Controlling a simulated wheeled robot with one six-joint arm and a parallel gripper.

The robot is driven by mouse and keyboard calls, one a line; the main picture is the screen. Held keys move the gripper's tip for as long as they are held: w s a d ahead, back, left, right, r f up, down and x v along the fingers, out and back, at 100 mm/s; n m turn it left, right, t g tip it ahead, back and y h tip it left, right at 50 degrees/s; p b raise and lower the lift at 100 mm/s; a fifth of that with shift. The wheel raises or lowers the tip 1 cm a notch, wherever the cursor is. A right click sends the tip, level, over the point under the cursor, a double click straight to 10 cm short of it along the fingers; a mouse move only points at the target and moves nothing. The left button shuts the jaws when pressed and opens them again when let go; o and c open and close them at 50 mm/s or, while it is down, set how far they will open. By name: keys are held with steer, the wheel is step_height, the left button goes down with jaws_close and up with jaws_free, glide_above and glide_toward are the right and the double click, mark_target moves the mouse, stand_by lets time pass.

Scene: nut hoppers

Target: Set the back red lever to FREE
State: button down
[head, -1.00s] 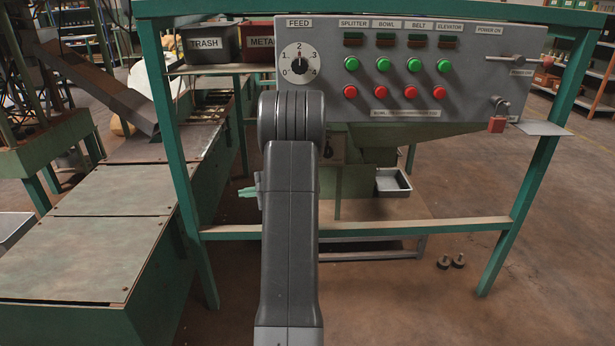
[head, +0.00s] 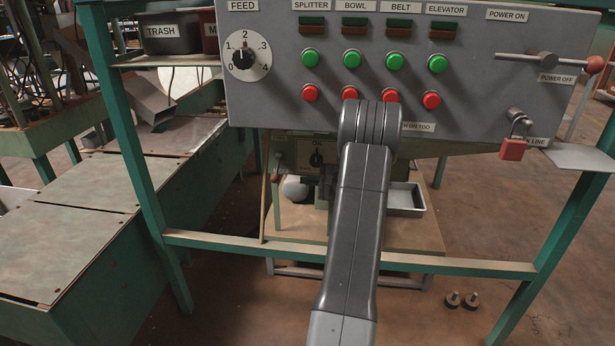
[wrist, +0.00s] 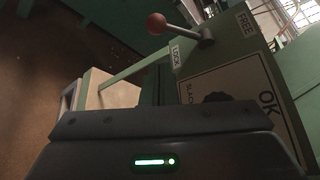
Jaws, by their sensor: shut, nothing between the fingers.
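In the wrist view a lever with a red ball (wrist: 157,24) stands out to the left from its pivot at the top of a green box (wrist: 232,58). The lever lies on the side of the LOCK label (wrist: 177,53), and the FREE label (wrist: 246,21) is to the right of the pivot. My gripper (wrist: 155,120) shows as a dark bar along the bottom of the wrist view, below and apart from the lever; it is shut and empty, with fingertips not clearly seen. In the head view my arm hides the gripper.
A grey control panel (head: 285,80) spans the green frame above my arm. A second red-knobbed handle (head: 595,64) is at its right end. A red padlock (head: 513,149) hangs there. A frame rail (head: 450,265) crosses in front of a metal tray (head: 404,200).

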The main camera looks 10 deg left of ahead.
mark_target(277, 169)
steer(key=b+x, duration=0.3)
steer(key=x, duration=0.7)
steer(key=shift+r, duration=0.15)
